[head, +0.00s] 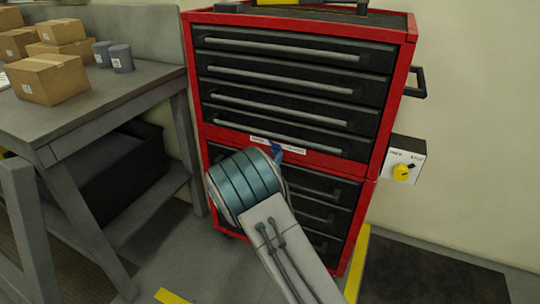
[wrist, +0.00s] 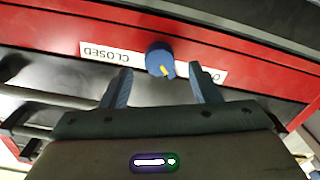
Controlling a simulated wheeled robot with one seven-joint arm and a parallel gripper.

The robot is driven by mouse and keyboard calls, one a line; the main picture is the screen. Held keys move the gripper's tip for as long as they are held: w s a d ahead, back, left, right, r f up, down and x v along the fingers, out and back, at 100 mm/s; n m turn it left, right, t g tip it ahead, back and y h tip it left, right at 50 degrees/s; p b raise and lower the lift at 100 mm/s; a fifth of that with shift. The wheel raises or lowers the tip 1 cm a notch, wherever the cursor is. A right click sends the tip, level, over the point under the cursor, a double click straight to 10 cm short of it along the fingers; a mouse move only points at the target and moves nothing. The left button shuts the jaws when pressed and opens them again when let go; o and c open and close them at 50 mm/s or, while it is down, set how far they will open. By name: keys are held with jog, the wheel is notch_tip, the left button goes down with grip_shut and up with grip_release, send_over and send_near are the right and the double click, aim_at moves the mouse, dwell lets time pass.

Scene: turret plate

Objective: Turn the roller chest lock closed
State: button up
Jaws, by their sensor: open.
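The lock is a round blue knob (wrist: 160,58) with a yellow pointer mark, on the red band of the roller chest (head: 190,90). A white label strip (wrist: 105,52) runs beside it. Its left part reads CLOSED upside down; its right part is partly hidden by a finger. The yellow mark points down in the wrist view, slightly right. My gripper (wrist: 160,88) is open and empty, its two fingers apart just below the knob in that view, one towards each side. In the head view my wrist hides most of the gripper.
A workbench (head: 125,95) with cardboard boxes (head: 48,78) and grey cups (head: 121,57) stands at left. Drawer handles (head: 280,48) stick out above the lock.

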aim_at(274, 152)
jog(key=shift+x, duration=1.7)
jog(key=c, duration=1)
